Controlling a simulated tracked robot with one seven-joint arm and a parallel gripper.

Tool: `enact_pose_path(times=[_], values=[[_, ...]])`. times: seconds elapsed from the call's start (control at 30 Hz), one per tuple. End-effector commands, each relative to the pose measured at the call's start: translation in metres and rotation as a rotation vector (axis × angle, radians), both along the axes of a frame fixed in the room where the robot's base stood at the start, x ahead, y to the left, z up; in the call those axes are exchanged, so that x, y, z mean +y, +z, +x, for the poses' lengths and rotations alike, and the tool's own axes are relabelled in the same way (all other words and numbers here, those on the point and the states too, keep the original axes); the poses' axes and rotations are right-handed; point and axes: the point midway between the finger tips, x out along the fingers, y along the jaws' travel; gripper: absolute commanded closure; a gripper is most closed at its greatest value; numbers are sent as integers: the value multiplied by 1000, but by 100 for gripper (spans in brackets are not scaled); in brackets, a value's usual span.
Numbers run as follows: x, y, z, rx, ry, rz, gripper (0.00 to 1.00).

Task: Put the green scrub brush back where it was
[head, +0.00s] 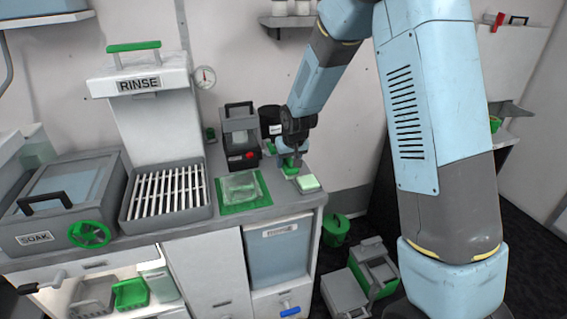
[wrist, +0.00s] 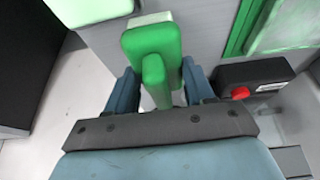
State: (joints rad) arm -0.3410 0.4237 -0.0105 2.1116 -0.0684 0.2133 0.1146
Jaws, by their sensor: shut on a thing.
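My gripper (head: 287,150) is shut on the green scrub brush (wrist: 153,45), over the right end of the counter. In the wrist view, the fingers (wrist: 160,88) stand on either side of the brush's upright green grip, with its wider green block beyond them. In the head view, the brush (head: 290,165) shows as a small green patch below the fingers, partly hidden. I cannot tell whether it touches the counter. A green block with a pale top (head: 307,184) sits close by, near the counter's front right corner; it also shows in the wrist view (wrist: 90,10).
A green mat with a clear item (head: 241,188) lies to the left. The RINSE rack (head: 167,192) and SOAK tub (head: 60,205) stand farther left. Bare counter is narrow here.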

Motion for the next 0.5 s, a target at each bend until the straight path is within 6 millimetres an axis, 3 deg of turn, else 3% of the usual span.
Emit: enact_pose_path(times=[0.13, 0.5], values=[[11, 0, -3, 0, 0, 0, 76], [10, -7, -3, 1, 0, 0, 76]])
